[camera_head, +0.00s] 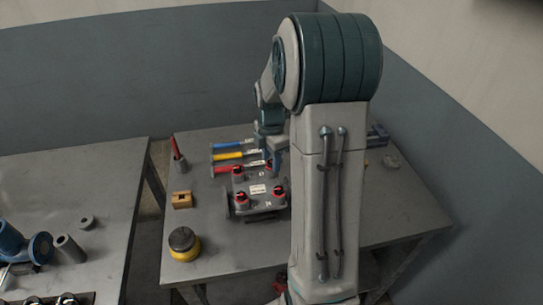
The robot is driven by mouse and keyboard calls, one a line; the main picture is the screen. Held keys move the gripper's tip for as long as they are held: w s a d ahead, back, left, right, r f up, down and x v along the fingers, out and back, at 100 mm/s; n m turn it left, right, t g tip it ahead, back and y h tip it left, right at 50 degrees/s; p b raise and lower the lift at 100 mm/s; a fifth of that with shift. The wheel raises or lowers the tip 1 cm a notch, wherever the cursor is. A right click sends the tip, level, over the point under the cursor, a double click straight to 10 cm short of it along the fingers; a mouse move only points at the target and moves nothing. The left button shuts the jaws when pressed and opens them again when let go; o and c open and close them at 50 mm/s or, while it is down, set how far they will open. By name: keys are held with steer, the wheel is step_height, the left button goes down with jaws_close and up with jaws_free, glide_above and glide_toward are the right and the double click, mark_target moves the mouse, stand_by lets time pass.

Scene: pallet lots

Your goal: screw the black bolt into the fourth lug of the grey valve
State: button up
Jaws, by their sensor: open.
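The grey valve (262,206) lies on the middle table, with several red-and-black pieces at its lugs and a small white label on top. My gripper (274,163) is just above the valve's far right side, small and partly hidden behind my arm. Its jaws are open. I cannot make out the black bolt for certain. Contact between my gripper and the valve cannot be told from this view.
Blue, yellow and red-handled tools (232,155) lie behind the valve. A yellow-and-black jar (184,244), a wooden block (182,200) and a red tool (176,150) stand left. My arm hides the table's right middle. The front of the table (232,262) is clear.

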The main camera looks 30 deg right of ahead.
jaws_close()
steer(key=m, duration=0.5)
steer(key=shift+b, duration=0.3)
steer(key=m, duration=1.9)
steer(key=shift+p, duration=0.35)
steer(key=shift+c, duration=0.7)
jaws_free()
